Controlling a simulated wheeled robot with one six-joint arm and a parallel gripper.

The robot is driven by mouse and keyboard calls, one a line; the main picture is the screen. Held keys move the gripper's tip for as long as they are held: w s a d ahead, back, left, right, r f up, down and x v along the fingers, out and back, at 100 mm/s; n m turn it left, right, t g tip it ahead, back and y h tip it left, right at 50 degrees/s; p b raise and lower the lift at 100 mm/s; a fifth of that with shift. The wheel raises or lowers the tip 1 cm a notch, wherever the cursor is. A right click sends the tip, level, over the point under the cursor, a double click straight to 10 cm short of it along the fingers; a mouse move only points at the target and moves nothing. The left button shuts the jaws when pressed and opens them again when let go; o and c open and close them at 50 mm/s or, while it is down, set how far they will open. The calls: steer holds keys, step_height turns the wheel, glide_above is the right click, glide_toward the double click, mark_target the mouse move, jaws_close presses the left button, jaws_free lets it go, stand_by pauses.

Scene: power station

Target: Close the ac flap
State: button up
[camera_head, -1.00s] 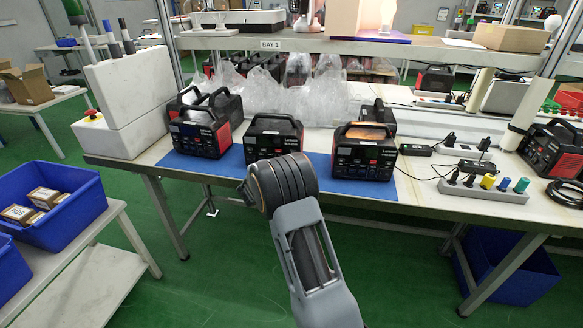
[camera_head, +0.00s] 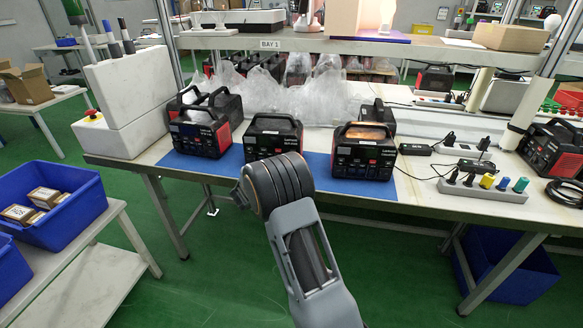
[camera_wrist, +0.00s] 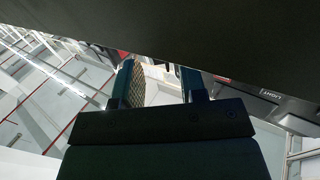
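Three black and red power stations stand in a row on the blue mat: a left one (camera_head: 200,130), a middle one (camera_head: 272,136) and a right one (camera_head: 363,152). I cannot make out an AC flap on any of them. In the head view my arm's wrist rises before the middle unit and hides my gripper. In the wrist view my gripper (camera_wrist: 162,75) has its two fingers apart, with no object visible between them. A large dark surface (camera_wrist: 200,28) fills the top of that view close to the fingertips; a dark panel (camera_wrist: 268,95) with white lettering shows at right.
The blue mat (camera_head: 320,175) lies on the workbench. A grey socket strip (camera_head: 485,192) and black adapters (camera_head: 415,149) with cables lie to the right. A white block stand (camera_head: 130,100) is at left. A shelf (camera_head: 300,42) spans above the bench. Blue bins (camera_head: 55,215) stand lower left.

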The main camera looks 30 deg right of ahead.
steer(key=v, duration=1.1)
steer(key=shift+a+p, duration=0.15)
steer(key=shift+p, duration=0.2)
